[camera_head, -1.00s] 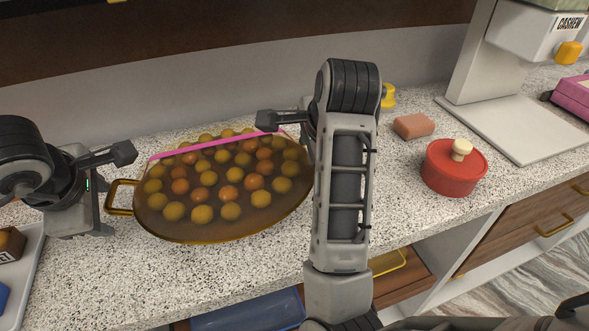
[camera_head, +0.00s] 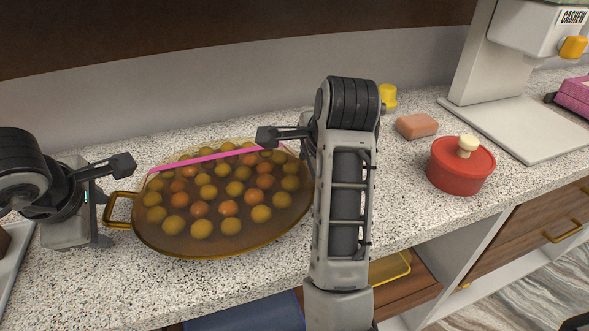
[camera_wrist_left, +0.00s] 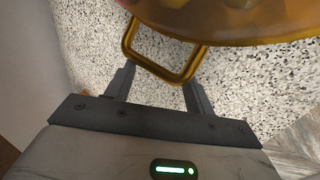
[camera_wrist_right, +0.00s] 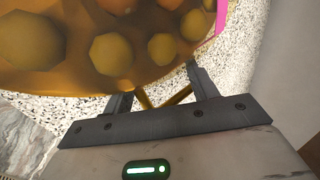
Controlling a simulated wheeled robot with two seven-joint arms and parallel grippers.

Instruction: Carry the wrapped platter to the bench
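The wrapped platter (camera_head: 170,247), a broad amber dish of yellow and orange sweets with a pink band across the back, is over the speckled counter. I cannot tell whether it touches the counter. In the head view my right forearm hides that handle. No bench is identifiable.
A red lidded pot (camera_head: 460,172), a pink-brown block (camera_head: 417,126) and a yellow item (camera_head: 388,97) stand to the right. A white machine (camera_head: 520,125) is at the far right. A tray edge (camera_head: 12,265) lies at left. The wall is behind; drawers (camera_head: 530,225) are below.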

